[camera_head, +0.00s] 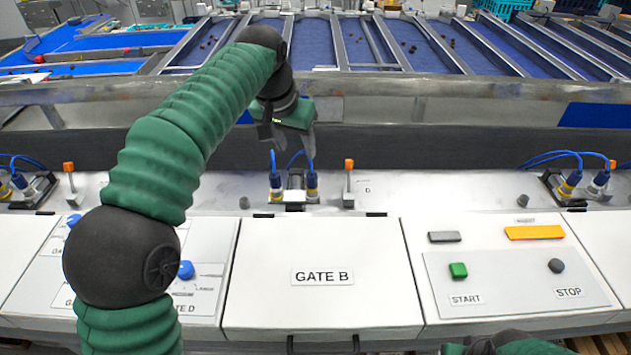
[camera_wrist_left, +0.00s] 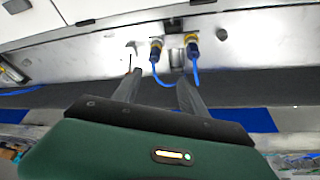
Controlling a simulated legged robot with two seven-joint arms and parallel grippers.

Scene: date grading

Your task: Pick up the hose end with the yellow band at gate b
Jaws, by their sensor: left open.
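Two blue hose ends stand upright in fittings behind the panel marked GATE B (camera_head: 322,305), a left one (camera_head: 276,187) and a right one (camera_head: 312,186). My left gripper (camera_head: 292,146) is open and empty, above and behind the hose ends. Its two fingers (camera_wrist_left: 158,76) point toward them, apart from them as far as I can see.
An orange-topped lever (camera_head: 348,178) stands just right of the hose ends. A dark clamp (camera_head: 295,190) sits between them. More hose fittings (camera_head: 575,185) stand at the right. A green START button (camera_head: 458,270) and dark STOP button (camera_head: 556,266) are on the right panel. Blue conveyor lanes lie behind.

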